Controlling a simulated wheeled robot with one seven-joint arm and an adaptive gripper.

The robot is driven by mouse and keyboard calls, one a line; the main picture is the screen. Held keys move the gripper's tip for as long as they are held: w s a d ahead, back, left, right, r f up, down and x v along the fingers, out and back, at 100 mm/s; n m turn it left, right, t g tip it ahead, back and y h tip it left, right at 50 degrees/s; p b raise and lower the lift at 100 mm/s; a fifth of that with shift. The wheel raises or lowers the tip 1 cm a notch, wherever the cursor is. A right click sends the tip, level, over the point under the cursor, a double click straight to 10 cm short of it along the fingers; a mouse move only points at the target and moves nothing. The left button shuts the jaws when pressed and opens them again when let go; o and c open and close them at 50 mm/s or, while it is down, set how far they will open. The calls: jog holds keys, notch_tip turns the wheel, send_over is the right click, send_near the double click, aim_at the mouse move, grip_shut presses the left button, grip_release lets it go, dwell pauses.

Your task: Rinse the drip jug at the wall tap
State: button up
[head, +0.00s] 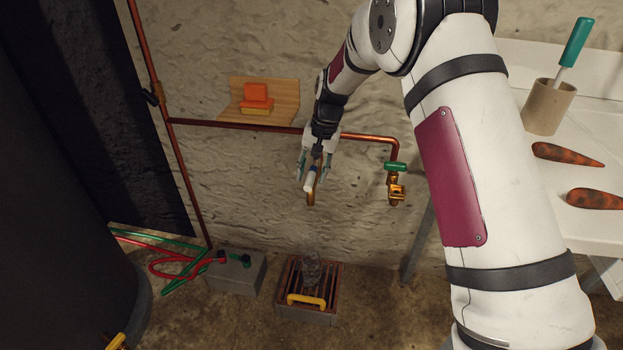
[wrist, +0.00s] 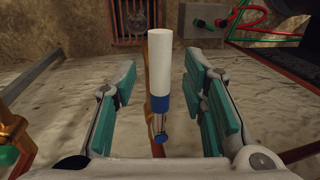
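A clear, greyish vessel, probably the drip jug (head: 311,268), stands on the slatted drain grate (head: 334,285) on the floor; it shows partly at the top of the wrist view (wrist: 137,14). My gripper (head: 313,172) is at the wall, above the drain. It is open, with its teal-padded fingers apart. Between them is a white lever with a blue collar (wrist: 159,60), apparently on a brass tap (head: 311,198); visible gaps separate it from both fingers in the wrist view. How the lever joins the tap is partly hidden by my gripper.
A green-handled brass tap (head: 396,182) hangs to the right on the copper pipe (head: 240,125). A wooden shelf (head: 285,95) holds orange and yellow blocks. A grey box (head: 236,272) with red and green hoses stands left of the drain. A white table (head: 597,105) is right.

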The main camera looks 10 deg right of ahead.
jog(key=shift+a+f, duration=0.1)
jog(key=shift+f, duration=0.5)
grip_shut()
jog(key=shift+s+d+n+p, duration=0.15)
jog(key=shift+d+n+p, duration=0.5)
jog(key=shift+d+n, duration=0.45)
grip_release()
